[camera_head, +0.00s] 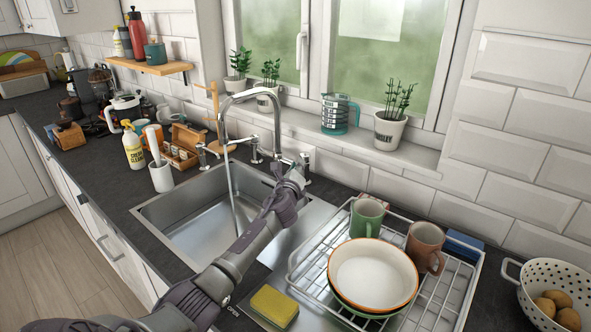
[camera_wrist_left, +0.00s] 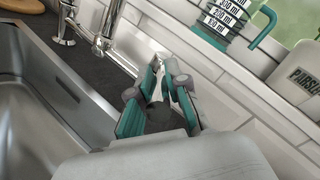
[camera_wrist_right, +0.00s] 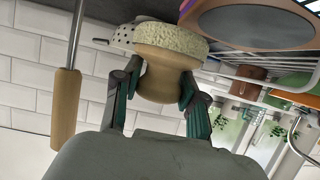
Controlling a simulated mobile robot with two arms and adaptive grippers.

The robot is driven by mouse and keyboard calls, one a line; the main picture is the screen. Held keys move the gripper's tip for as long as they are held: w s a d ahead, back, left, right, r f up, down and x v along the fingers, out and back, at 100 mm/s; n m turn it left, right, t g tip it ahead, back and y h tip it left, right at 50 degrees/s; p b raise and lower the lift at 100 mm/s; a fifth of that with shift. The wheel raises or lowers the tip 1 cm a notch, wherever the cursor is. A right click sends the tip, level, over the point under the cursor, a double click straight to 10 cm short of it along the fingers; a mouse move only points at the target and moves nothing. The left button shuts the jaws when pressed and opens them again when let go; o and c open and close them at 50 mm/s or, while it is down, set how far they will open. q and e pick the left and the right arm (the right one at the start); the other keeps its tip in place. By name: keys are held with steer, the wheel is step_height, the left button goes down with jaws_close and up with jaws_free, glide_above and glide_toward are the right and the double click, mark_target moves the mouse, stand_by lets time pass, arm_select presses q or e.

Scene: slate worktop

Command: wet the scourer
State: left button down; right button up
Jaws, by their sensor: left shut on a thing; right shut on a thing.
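The scourer (camera_wrist_right: 155,40) is a pale, fuzzy round pad on a rounded wooden knob, seen in the right wrist view. My right gripper (camera_wrist_right: 160,92) is shut on the knob, one finger on each side. It is outside the head view. My left gripper (camera_head: 298,176) is at the right tap handle, behind the sink (camera_head: 180,215). The curved chrome tap (camera_head: 252,93) has a stream of water (camera_head: 231,185) falling into the sink.
A yellow sponge (camera_head: 274,307) lies at the front of the drainer. The dish rack (camera_head: 459,290) holds bowls (camera_head: 372,275) and mugs (camera_head: 367,217). A white colander (camera_head: 545,275) stands far right. A spray bottle (camera_head: 133,148) and white cup (camera_head: 161,177) stand left of the sink.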

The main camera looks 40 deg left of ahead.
arm_select(q)
steer(key=c, duration=1.2)
jaws_free()
steer(key=shift+d, duration=0.1)
steer(key=shift+o, duration=0.2)
steer(key=shift+s, duration=0.1)
steer(key=v, duration=1.1)
steer(key=shift+s+d, duration=0.2)
steer(key=shift+s, duration=0.15)
